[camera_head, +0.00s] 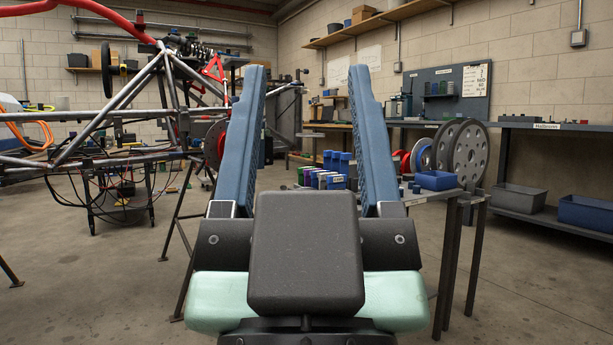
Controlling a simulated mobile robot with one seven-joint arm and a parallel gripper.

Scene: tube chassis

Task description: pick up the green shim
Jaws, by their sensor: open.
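My gripper (308,75) fills the middle of the head view. Its two long blue fingers stand wide apart, with nothing between them but the view of the room behind. A row of small coloured blocks (322,180), blue, purple and green among them, shows between the fingers, some way beyond them. I cannot tell whether one of these is the green shim. My gripper's fingers and palm hide much of the surface around the blocks.
A tube chassis (120,100) stands at left on thin stands. A long wall bench (555,126) runs along the right, with bins below. Floor at front right is clear.

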